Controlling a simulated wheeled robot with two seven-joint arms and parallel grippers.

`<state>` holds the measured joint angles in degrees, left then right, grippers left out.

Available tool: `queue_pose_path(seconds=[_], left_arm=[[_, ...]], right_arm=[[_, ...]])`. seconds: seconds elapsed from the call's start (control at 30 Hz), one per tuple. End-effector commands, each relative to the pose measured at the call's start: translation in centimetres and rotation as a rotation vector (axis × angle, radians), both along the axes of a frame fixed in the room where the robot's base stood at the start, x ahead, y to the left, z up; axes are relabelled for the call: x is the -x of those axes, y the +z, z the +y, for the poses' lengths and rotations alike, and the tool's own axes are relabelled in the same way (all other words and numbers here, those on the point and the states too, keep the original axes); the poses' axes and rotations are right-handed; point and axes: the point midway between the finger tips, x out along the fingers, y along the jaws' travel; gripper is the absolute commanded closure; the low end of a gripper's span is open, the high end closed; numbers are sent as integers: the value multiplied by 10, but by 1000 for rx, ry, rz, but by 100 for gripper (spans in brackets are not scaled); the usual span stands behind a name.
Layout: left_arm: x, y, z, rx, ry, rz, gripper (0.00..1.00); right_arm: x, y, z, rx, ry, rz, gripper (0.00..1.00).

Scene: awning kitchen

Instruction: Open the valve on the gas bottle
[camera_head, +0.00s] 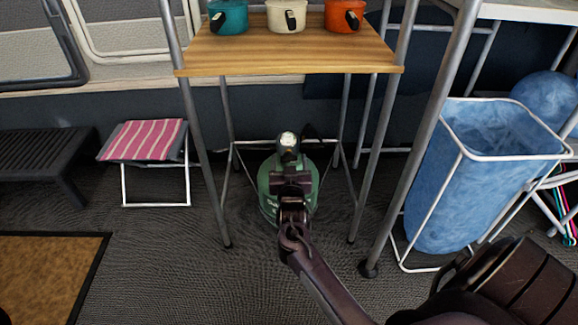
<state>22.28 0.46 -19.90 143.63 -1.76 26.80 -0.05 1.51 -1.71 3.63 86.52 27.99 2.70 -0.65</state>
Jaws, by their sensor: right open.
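The green gas bottle (268,190) stands upright on the grey floor under the wooden table. Its valve head, with a pale round dial (287,139) on top, shows just beyond my gripper. My right gripper (290,170) reaches in from the lower right, in front of the bottle's upper part. It is open, with its fingers pointing toward the valve. Whether it touches the valve cannot be told. The gripper and wrist hide the middle of the bottle. My left gripper is not in view.
The wooden table (290,52) carries teal, cream and orange pots; its metal legs stand on both sides of the bottle. A blue laundry bag (450,190) on a white frame stands right. A striped folding stool (147,140) and a dark step (45,155) stand left. Floor between is clear.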

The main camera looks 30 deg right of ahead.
Motion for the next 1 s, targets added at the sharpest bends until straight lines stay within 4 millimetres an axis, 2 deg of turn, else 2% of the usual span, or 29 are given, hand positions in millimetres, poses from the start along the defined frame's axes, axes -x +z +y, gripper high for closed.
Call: queue_pose_path(seconds=[0.27,0.6,0.93,1.0], left_arm=[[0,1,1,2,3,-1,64],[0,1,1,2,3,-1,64],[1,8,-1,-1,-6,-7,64],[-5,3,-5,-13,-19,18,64]], right_arm=[[-2,1,-1,-1,1,-1,33],[-2,0,-1,-1,1,-1,77],[-2,3,0,39,1,26,77],[-2,4,0,65,2,43,77]])
